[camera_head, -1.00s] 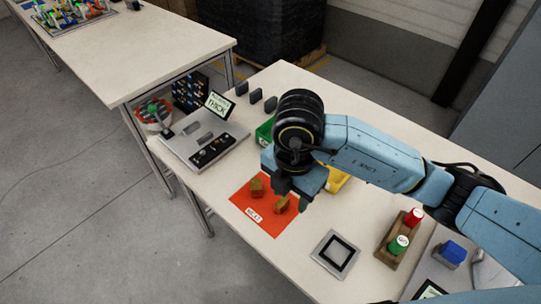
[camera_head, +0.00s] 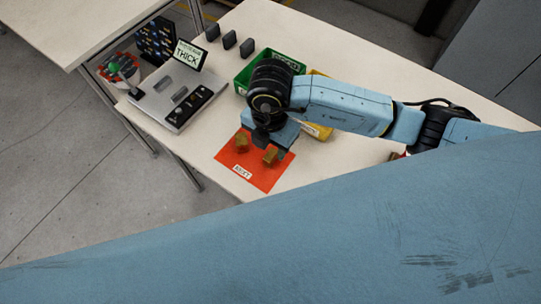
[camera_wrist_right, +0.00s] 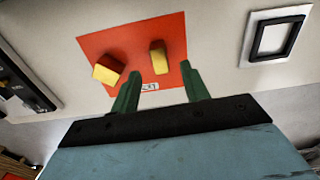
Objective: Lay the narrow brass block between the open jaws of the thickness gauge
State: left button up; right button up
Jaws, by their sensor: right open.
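Two brass blocks rest on an orange-red mat (camera_head: 244,179). The narrower-looking block (camera_head: 270,156) is on the right and also shows in the right wrist view (camera_wrist_right: 158,58). The wider one (camera_head: 241,143) is on the left, tilted in the wrist view (camera_wrist_right: 105,73). My right gripper (camera_wrist_right: 160,88) is open and empty above the mat, its two green fingers apart with the narrower block ahead between them. It shows in the head view (camera_head: 270,143), partly hidden by its wrist. The thickness gauge (camera_head: 165,106), a grey unit with a "THICK" display, stands left. My left gripper is out of view.
Green (camera_head: 242,80) and yellow (camera_head: 318,131) bins stand behind my right arm. Several dark blocks (camera_head: 229,40) line the table's back edge. A black square frame (camera_wrist_right: 273,38) lies right of the mat. My own blue arm link covers the lower head view.

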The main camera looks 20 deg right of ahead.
notch_tip(320, 180, down, 4)
jog(key=shift+r, duration=0.25)
grip_shut()
